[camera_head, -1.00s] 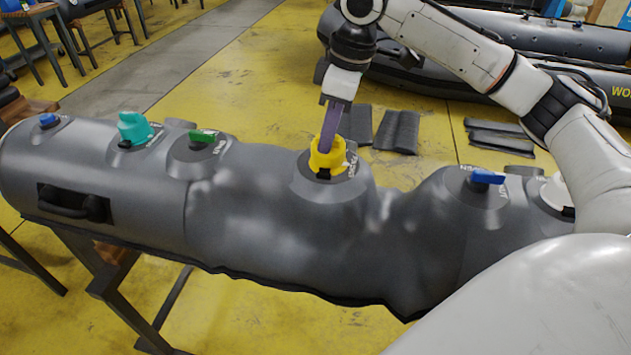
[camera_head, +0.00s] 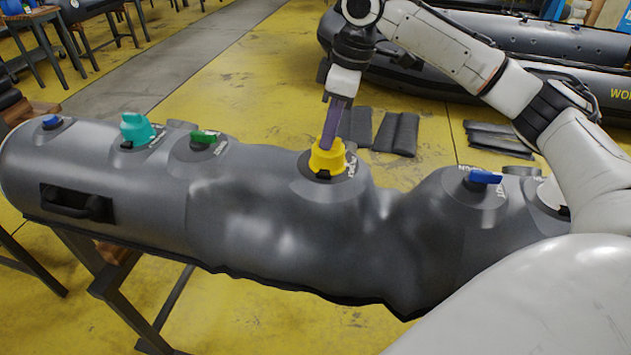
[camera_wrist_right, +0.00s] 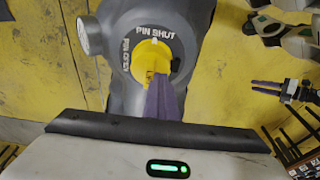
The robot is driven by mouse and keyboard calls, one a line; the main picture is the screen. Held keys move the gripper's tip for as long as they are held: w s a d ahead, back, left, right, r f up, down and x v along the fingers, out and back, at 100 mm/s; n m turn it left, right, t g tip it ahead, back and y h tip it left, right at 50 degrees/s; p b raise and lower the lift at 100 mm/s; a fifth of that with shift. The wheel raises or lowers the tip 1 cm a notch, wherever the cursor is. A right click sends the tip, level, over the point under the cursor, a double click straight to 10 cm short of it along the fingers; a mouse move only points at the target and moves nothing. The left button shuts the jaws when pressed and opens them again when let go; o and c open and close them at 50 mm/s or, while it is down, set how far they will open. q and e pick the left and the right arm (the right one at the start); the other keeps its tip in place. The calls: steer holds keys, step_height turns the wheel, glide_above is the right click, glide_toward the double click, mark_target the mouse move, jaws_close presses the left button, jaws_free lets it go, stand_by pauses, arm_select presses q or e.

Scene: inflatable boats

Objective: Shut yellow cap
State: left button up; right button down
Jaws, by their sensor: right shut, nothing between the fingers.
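The yellow cap (camera_head: 327,157) sits on a round valve seat on top of the grey inflatable tube (camera_head: 270,215), near its middle. In the right wrist view the yellow cap (camera_wrist_right: 152,58) lies in a ring with the printed words PIN SHUT above it and a second label at its left. My right gripper (camera_head: 333,138) points down at the cap with its purple fingers together, their tips at the cap's top. In the right wrist view the fingers (camera_wrist_right: 160,88) cover the cap's lower right part.
Along the tube are a teal cap (camera_head: 135,128), a green cap (camera_head: 203,136) and blue caps (camera_head: 486,177) (camera_head: 50,121). The tube rests on a dark metal stand (camera_head: 118,290). Black pads (camera_head: 400,134) lie on the yellow floor behind, near a dark boat (camera_head: 430,75).

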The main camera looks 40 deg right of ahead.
steer(key=shift+w+d+r, duration=0.45)
steer(key=shift+d+r, duration=0.05)
steer(key=shift+d, duration=0.05)
steer(key=r, duration=0.3)
steer(key=shift+w+d+r, duration=0.15)
steer(key=shift+w+r, duration=0.05)
steer(key=shift+r, duration=0.15)
steer(key=shift+s+r, duration=0.1)
steer(key=shift+r, duration=0.75)
steer(key=shift+s, duration=0.1)
steer(key=shift+f, duration=0.1)
